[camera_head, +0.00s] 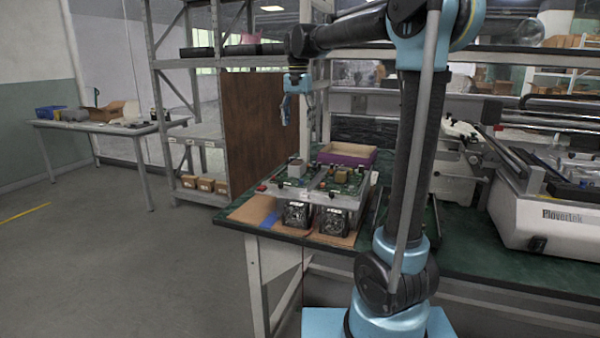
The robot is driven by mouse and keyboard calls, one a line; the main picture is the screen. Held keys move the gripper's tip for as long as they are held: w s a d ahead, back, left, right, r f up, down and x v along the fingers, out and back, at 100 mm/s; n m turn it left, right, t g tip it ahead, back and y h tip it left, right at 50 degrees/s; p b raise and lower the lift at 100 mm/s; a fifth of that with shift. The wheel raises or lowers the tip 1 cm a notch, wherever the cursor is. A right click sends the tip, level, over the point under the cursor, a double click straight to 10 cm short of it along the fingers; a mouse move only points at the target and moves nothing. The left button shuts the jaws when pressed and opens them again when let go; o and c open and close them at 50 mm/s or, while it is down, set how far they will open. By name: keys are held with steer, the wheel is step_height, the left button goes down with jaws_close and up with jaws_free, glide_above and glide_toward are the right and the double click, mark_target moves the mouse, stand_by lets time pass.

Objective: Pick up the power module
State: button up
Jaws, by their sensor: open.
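My gripper (285,118) hangs pointing down, above and a little left of the green circuit boards (322,182). It is open and empty, and apart from everything on the table. A small grey box-shaped part (297,168) stands on the left board, and a small brown block (342,174) sits on the right one. Two dark box-shaped units with clear-looking faces (297,214) (334,221) are at the front of the boards' stand. I cannot tell for certain which of these is the power module.
The green worktable (470,262) carries brown sheets (254,210) and a purple-sided tray (346,153) behind the boards. A brown panel (260,125) and metal shelving (155,75) stand behind left. A white machine (550,220) fills the right side. The air around my gripper is clear.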

mark_target(299, 161)
step_height(299, 161, down, 11)
steer(key=shift+w+d+f, duration=0.15)
steer(key=shift+f, duration=0.05)
steer(key=shift+s+f, duration=0.2)
steer(key=shift+f, duration=2.7)
steer(key=shift+c, duration=0.3)
jaws_close()
